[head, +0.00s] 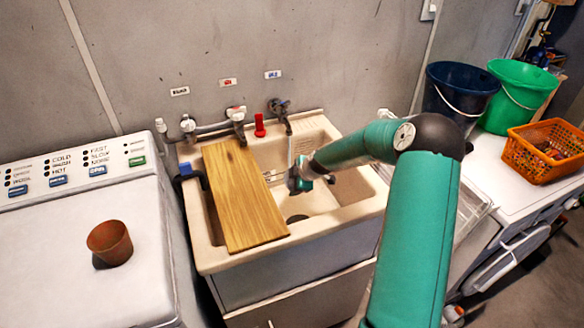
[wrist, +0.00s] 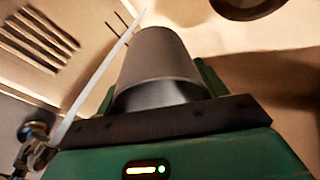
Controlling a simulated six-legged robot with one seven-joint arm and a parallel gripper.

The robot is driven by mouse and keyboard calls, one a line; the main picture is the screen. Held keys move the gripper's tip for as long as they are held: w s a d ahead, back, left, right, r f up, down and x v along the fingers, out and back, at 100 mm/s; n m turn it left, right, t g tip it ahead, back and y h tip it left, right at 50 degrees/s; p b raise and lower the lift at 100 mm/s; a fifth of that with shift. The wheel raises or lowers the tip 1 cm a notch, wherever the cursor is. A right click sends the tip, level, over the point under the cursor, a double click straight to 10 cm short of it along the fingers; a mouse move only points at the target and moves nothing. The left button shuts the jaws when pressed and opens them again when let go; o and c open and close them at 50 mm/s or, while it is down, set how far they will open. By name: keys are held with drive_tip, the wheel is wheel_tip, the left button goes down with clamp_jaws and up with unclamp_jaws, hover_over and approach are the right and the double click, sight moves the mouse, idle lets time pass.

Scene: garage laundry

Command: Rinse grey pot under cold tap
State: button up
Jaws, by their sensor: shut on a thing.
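My gripper (head: 302,180) is inside the sink basin (head: 345,212), in its right part. In the wrist view it is shut on the grey pot (wrist: 157,55), seen between the fingers. In the head view the pot is hard to make out. The cold tap (head: 280,108), under a blue label (head: 273,74), stands at the back of the sink. A thin pale stream (head: 290,148) runs down from it. In the wrist view the stream (wrist: 98,78) passes left of the pot; I cannot tell whether it touches it.
A wooden board (head: 243,195) covers the sink's left part. A red item (head: 259,125) stands on the back ledge beside other taps. A terracotta pot (head: 110,243) sits on the washer at left. Buckets (head: 460,92) and an orange basket (head: 540,155) stand at right.

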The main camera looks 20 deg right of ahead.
drive_tip(key=s+a+r, duration=0.1)
drive_tip(key=s+r, duration=0.3)
drive_tip(key=shift+s+a, duration=0.35)
drive_tip(key=shift+a, duration=0.05)
idle(0.5)
drive_tip(key=w+f, duration=0.1)
drive_tip(key=w+d+f, duration=0.1)
drive_tip(key=w, duration=0.1)
drive_tip(key=w+d+f, duration=0.1)
drive_tip(key=w+f, duration=0.1)
drive_tip(key=shift+w, duration=0.25)
drive_tip(key=shift+w+d, duration=0.2)
drive_tip(key=shift+w, duration=0.1)
